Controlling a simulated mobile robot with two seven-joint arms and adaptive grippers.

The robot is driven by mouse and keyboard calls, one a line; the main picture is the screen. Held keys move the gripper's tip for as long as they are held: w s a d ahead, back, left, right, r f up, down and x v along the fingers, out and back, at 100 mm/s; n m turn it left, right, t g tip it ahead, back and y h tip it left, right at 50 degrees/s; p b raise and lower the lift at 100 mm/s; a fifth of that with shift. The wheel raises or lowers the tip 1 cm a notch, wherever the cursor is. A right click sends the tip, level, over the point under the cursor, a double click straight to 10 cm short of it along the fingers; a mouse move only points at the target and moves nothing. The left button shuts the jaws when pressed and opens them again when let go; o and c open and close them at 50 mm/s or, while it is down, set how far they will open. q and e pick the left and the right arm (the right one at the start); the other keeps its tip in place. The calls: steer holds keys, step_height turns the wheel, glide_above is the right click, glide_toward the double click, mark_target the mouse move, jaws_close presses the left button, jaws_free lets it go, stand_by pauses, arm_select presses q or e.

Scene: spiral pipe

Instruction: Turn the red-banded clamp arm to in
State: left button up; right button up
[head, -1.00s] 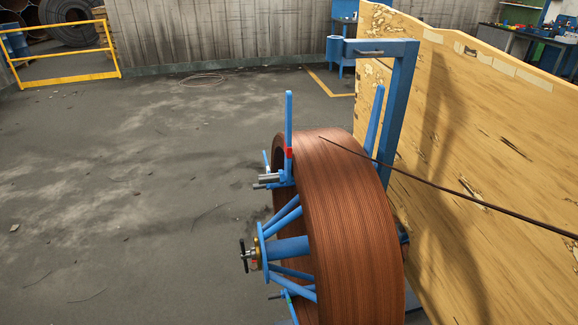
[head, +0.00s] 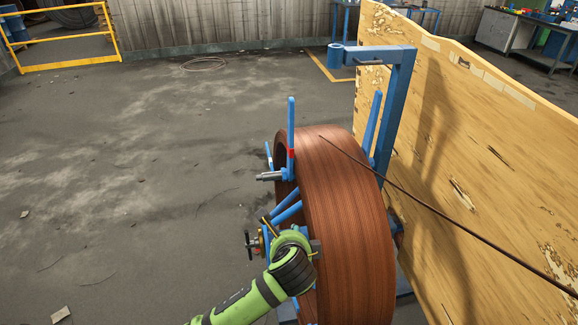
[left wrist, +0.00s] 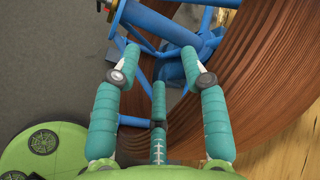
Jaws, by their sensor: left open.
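The red-banded clamp arm (head: 291,125) is a blue bar in the head view. It stands upright at the upper left side of the brown coil (head: 345,215), with a red band low on it. A grey rod sticks out left beside its base. My left arm comes in from the bottom, and its green wrist is in front of the coil's lower left side, below the clamp arm. In the left wrist view my left gripper (left wrist: 158,65) has its teal fingers spread and empty, over the blue spokes (left wrist: 150,22) and the coil. I cannot make out the red band there. My right gripper is not in view.
A blue post with a bracket (head: 395,110) stands behind the coil. A wooden panel (head: 480,160) runs along the right. A thin dark strand (head: 450,217) leads from the coil's top to the right. The floor on the left is mostly clear.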

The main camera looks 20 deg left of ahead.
arm_select(q)
steer(key=w+a+r+m+t+y, duration=0.25)
steer(key=w+r+m, duration=0.35)
steer(key=r, duration=0.5)
steer(key=m+t+y, duration=0.3)
steer(key=m, duration=0.2)
glide_toward(290, 121)
steer(key=x, duration=0.4)
steer(key=shift+w+a+f, duration=0.15)
steer(key=shift+w+f, duration=0.05)
steer(key=shift+w, duration=0.05)
steer(key=p+x, duration=0.1)
steer(key=x, duration=0.3)
steer(key=p+x, duration=0.1)
steer(key=x, duration=0.1)
steer(key=shift+w+r+p, duration=0.1)
steer(key=shift+r+p, duration=0.15)
steer(key=shift+p, duration=0.05)
steer(key=shift+w+a+f, duration=0.1)
steer(key=shift+w+a, duration=0.1)
steer(key=shift+w, duration=0.1)
steer(key=shift+c, duration=0.4)
jaws_close()
